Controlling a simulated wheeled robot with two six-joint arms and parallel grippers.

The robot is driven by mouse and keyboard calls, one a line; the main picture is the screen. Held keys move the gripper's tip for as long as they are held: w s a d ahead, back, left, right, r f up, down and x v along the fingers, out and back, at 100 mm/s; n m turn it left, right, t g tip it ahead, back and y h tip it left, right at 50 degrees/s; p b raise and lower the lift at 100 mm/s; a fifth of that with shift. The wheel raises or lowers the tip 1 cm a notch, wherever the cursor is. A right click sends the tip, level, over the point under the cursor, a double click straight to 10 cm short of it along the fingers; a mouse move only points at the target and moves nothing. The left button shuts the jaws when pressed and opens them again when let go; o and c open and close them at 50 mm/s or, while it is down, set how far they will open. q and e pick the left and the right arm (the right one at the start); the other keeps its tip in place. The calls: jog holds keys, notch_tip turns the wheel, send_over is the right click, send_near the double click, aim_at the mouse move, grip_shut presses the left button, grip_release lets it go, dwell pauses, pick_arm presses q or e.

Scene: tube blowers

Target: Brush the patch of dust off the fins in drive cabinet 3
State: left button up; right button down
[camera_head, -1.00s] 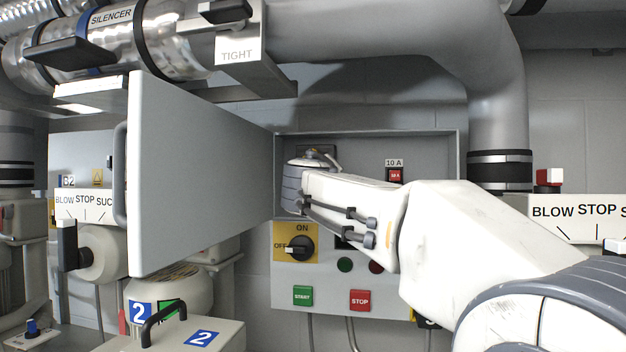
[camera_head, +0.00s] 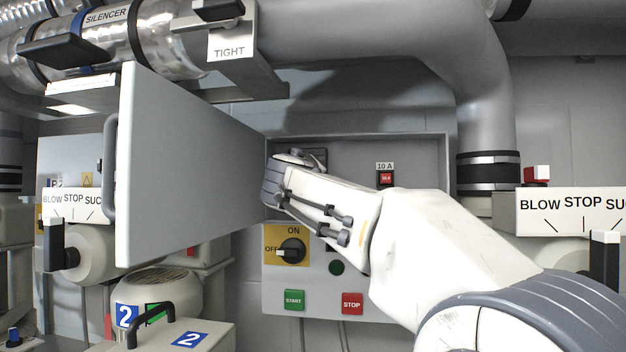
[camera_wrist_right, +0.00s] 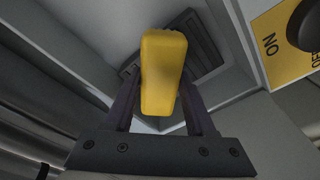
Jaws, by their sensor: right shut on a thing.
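The open cabinet (camera_head: 420,150) stands in the middle of the head view, its grey door (camera_head: 190,165) swung out to the left. My right arm reaches into the cabinet's left part, and its wrist hides the gripper in the head view. In the right wrist view my right gripper (camera_wrist_right: 162,90) is shut on a yellow block-like handle (camera_wrist_right: 163,75). Dark slatted fins (camera_wrist_right: 203,50) lie just beyond it, partly covered by it. The fins' edge (camera_head: 320,156) also shows in the head view. I cannot make out brush bristles or the dust patch. My left gripper is out of view.
Below the opening are a rotary switch (camera_head: 291,250), a green START button (camera_head: 294,299) and a red STOP button (camera_head: 352,303). A red 10 A breaker (camera_head: 385,178) sits inside, right of the fins. Large pipes (camera_head: 350,35) run overhead.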

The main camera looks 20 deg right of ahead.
jog(key=shift+w+a+b, duration=0.15)
jog(key=shift+w+a, duration=0.35)
jog(key=shift+a, duration=0.25)
jog(key=shift+w+a+b, duration=0.15)
jog(key=shift+w+a, duration=0.3)
jog(key=shift+a, duration=0.25)
jog(key=shift+w+r+p, duration=0.1)
jog(key=shift+r+p, duration=0.3)
jog(key=shift+r, duration=0.2)
jog(key=shift+s+d+b, duration=0.3)
jog(key=shift+d+b, duration=0.05)
jog(key=shift+d, duration=0.1)
jog(key=shift+s+d+f+b, duration=0.1)
jog(key=shift+s+d+b, duration=0.25)
jog(key=shift+s+d, duration=0.25)
jog(key=shift+s+d+b, duration=0.25)
jog(key=shift+s+d, duration=0.3)
jog(key=shift+d, duration=0.35)
jog(key=shift+s+d+b, duration=0.25)
jog(key=shift+s+d, duration=0.3)
jog(key=shift+d, duration=0.3)
jog(key=shift+w, duration=0.1)
